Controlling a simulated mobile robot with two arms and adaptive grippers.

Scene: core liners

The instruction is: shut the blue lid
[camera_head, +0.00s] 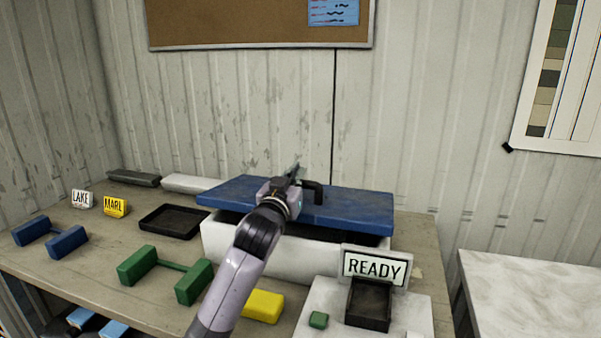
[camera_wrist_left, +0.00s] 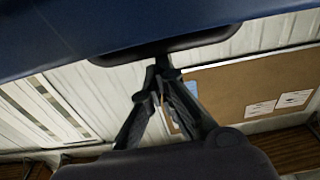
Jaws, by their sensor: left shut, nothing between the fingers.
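The blue lid (camera_head: 345,207) lies over a white box (camera_head: 290,252) at the back of the bench. A dark gap shows between the lid's front edge and the box's rim, so the lid is not flush there. A black handle (camera_head: 313,190) stands on the lid. My left gripper (camera_head: 294,172) is over the lid, just left of the handle in the head view. In the left wrist view, the lid (camera_wrist_left: 60,35) fills the top, and my left gripper's fingertips (camera_wrist_left: 160,70) meet close to a dark bar; contact is unclear. The gripper is shut and empty. My right gripper is out of view.
Blue (camera_head: 50,236) and green (camera_head: 165,270) dumbbell-shaped pieces, a black tray (camera_head: 173,221) and a yellow block (camera_head: 262,306) lie on the bench. A READY sign (camera_head: 374,267) stands in front right of the box. The wall is close behind.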

